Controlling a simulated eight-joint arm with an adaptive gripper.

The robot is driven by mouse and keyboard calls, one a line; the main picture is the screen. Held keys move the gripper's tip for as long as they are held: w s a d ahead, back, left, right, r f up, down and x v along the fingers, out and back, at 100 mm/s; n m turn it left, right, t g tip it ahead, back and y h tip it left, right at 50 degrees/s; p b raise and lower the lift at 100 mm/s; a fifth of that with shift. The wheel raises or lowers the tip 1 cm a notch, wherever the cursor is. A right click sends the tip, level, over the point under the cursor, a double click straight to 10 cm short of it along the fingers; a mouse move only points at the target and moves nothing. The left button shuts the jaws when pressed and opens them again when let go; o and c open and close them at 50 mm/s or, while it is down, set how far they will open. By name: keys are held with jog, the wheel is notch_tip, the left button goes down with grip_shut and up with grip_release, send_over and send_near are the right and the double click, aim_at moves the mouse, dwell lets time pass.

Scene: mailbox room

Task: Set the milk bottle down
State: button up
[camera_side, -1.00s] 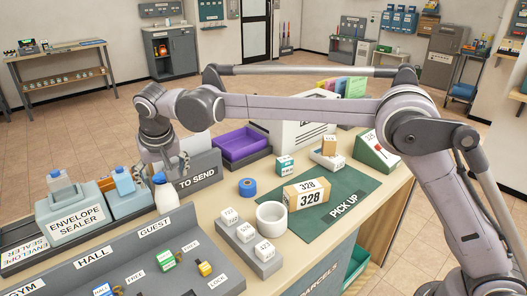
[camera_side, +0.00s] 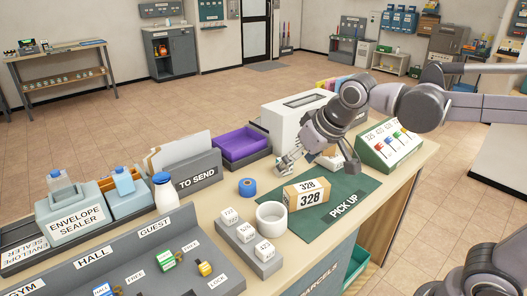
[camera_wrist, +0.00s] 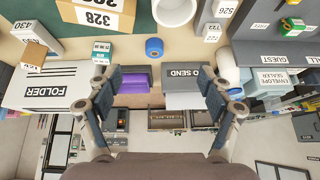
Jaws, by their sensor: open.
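The milk bottle (camera_side: 165,192), white with a blue cap, stands upright on the counter in the side view. It is between the blue-capped bottle of the envelope sealer and the TO SEND holder (camera_side: 198,176). My gripper (camera_side: 319,163) is well to its right, above the back of the green PICK UP mat (camera_side: 335,212), apart from the bottle. In the wrist view my gripper (camera_wrist: 153,90) has its fingers spread wide with nothing between them.
Near my gripper are a 328 parcel (camera_side: 306,193), a white box (camera_side: 297,122) and a green sloped box (camera_side: 390,148). A purple tray (camera_side: 241,145) sits behind.

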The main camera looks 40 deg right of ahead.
jog(key=s+d+f+t, duration=0.1)
jog(key=s+d+f, duration=0.3)
jog(key=s, duration=0.5)
notch_tip(320, 180, down, 3)
jog(key=shift+s+d+r, duration=0.15)
jog(key=shift+s+d, duration=0.05)
jog(key=shift+s, duration=0.05)
